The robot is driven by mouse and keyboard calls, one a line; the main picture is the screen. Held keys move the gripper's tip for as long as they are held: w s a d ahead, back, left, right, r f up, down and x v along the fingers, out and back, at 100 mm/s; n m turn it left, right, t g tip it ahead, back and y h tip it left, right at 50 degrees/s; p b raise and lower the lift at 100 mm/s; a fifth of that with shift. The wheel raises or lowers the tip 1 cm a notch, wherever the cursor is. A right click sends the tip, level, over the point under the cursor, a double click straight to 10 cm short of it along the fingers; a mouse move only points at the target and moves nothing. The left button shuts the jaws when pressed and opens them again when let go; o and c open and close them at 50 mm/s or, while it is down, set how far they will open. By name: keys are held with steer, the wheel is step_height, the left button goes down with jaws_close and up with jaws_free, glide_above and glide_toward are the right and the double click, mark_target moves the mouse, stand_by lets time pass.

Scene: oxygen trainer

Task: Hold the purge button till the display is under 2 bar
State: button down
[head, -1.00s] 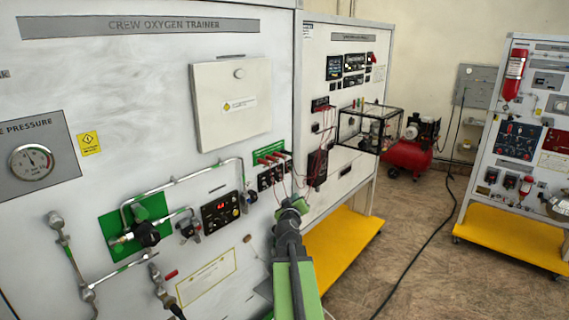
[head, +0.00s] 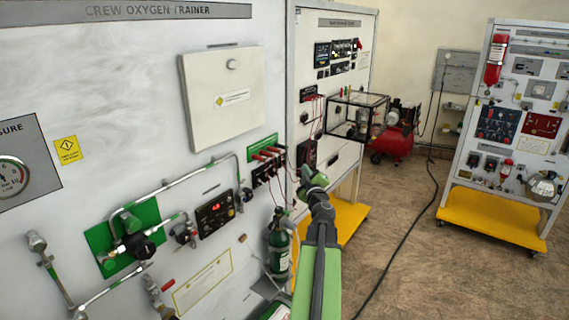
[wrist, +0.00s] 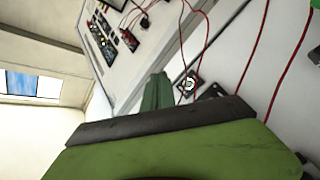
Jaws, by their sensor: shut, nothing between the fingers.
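The display, a dark box with red digits (head: 215,207), is on the white Crew Oxygen Trainer panel (head: 110,70); its digits are too small to read. My gripper (head: 312,178) is right of the display, in front of the panel's right edge. Its green fingers (wrist: 158,92) are together and empty in the wrist view. A black square plate with a pale round centre (wrist: 189,84) shows just beyond the fingers, apart from them in the picture. I cannot tell whether it is the purge button. No label marks that button legibly in either view.
Red leads hang from sockets (head: 266,168) near my gripper, and red wires (wrist: 255,50) cross the wrist view. A green cylinder (head: 278,250) stands left of my arm. Pipes and valves (head: 130,235) project at left. Open floor (head: 400,220) lies to the right.

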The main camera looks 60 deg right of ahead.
steer(key=w, duration=0.6)
steer(key=shift+w, duration=0.15)
stand_by(1.8)
steer(key=shift+w+d, duration=0.1)
steer(key=shift+w, duration=0.25)
steer(key=shift+w, duration=0.4)
stand_by(0.5)
stand_by(1.8)
steer(key=shift+s, duration=0.8)
steer(key=s, duration=0.5)
